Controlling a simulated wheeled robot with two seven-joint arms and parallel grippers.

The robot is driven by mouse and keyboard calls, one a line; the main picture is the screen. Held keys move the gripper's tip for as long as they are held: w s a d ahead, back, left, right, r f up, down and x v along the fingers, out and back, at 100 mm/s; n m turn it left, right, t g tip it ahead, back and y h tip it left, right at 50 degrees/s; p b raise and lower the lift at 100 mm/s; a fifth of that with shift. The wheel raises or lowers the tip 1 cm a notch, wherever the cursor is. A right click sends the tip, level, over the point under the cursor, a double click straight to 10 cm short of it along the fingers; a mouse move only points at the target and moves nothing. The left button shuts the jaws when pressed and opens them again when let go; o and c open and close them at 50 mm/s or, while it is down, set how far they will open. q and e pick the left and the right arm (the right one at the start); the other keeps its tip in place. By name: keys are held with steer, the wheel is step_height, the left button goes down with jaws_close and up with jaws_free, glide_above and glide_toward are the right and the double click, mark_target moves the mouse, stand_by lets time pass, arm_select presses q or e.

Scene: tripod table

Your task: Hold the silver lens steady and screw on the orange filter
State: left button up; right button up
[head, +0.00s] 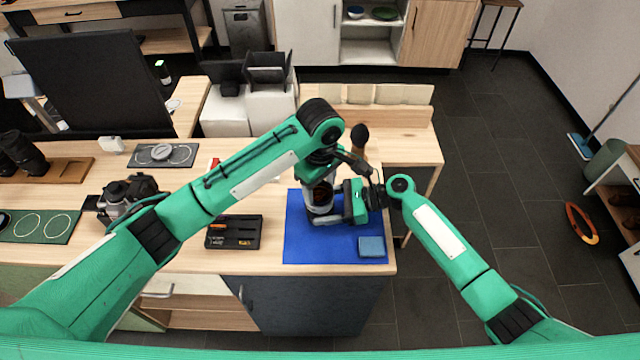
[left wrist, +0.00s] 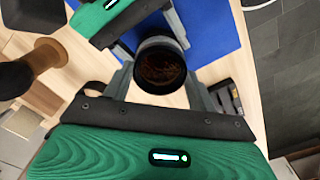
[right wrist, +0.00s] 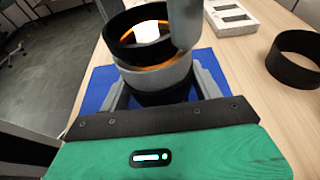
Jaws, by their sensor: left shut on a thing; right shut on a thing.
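The silver lens (head: 320,208) stands upright on the blue mat (head: 300,245), partly hidden by my arms in the head view. Its silver body (right wrist: 158,76) shows in the right wrist view between the fingers of my right gripper (right wrist: 160,92), which is shut on it from the side. The orange filter (right wrist: 140,38) has a dark rim and an amber edge and is at the lens's top. My left gripper (left wrist: 158,75) is shut on the filter from above, and the dark amber glass (left wrist: 162,68) shows between its fingers. I cannot tell whether the threads are engaged.
A folded blue cloth (head: 371,247) lies on the mat's front right corner. A black tray with small tools (head: 234,232) and a camera (head: 125,195) are to the left. A black ring (right wrist: 294,60) shows at right in the right wrist view. The table's right edge is close to the mat.

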arm_select(q)
steer(key=shift+f, duration=0.5)
stand_by(1.3)
steer(key=shift+m, duration=1.2)
steer(key=shift+m, duration=1.1)
steer(key=shift+f+m, duration=0.1)
steer(key=shift+m, duration=1.5)
steer(key=shift+a, duration=0.1)
